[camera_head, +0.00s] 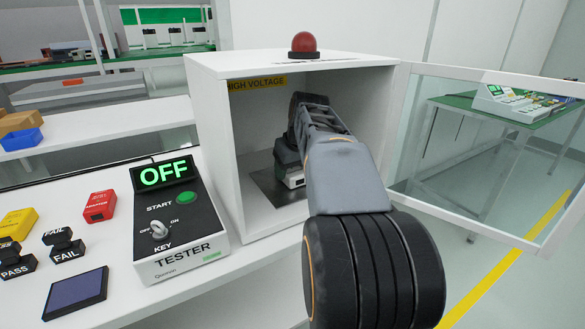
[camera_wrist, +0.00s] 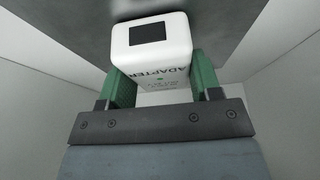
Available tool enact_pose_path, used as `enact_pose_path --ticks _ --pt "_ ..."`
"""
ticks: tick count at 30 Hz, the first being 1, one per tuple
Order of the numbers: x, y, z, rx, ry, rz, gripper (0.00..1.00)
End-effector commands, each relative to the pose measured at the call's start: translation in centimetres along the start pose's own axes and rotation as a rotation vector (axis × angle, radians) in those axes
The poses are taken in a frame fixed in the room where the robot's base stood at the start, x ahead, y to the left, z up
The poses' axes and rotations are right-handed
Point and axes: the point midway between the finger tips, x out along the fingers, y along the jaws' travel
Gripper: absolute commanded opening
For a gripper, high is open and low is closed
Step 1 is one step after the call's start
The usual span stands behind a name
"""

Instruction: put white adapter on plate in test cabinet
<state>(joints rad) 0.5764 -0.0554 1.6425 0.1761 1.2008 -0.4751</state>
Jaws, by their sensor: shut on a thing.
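The white adapter (camera_wrist: 150,60) is between the green-padded fingers of my gripper (camera_wrist: 160,85) in the wrist view. Its dark square face and the word ADAPTER show. In the head view the adapter (camera_head: 294,180) is a small pale patch low inside the open test cabinet (camera_head: 215,150), mostly hidden by my arm. The dark metal plate (camera_head: 265,187) lies on the cabinet floor, under or just beside the adapter. I cannot tell whether the adapter touches the plate. My gripper (camera_head: 285,165) reaches in through the cabinet opening and is shut on the adapter.
The clear cabinet door (camera_head: 480,150) stands open to the right. A red lamp (camera_head: 304,43) sits on top. The tester (camera_head: 175,215) reads OFF. A red adapter (camera_head: 99,206), a yellow block (camera_head: 17,223), PASS and FAIL stamps (camera_head: 63,245) and a dark blue pad (camera_head: 76,293) lie left.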

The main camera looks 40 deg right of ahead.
Motion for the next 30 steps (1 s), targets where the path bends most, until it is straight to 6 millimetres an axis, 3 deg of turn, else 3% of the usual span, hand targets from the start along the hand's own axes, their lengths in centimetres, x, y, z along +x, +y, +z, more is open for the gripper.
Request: enact_pose_path --ticks 1,2,9,19,25,30 --pt "0.2 0.0 0.1 0.000 0.001 0.000 0.23" --pt "0.2 0.0 0.1 0.000 0.000 0.000 0.60" --pt "0.2 0.0 0.1 0.000 0.000 0.000 0.83" --pt "-0.4 0.0 -0.2 0.000 0.000 0.000 0.84" --pt "-3.6 0.0 -0.3 0.000 0.003 0.002 0.84" --pt "-4.9 0.1 3.4 0.005 0.002 0.003 0.84"
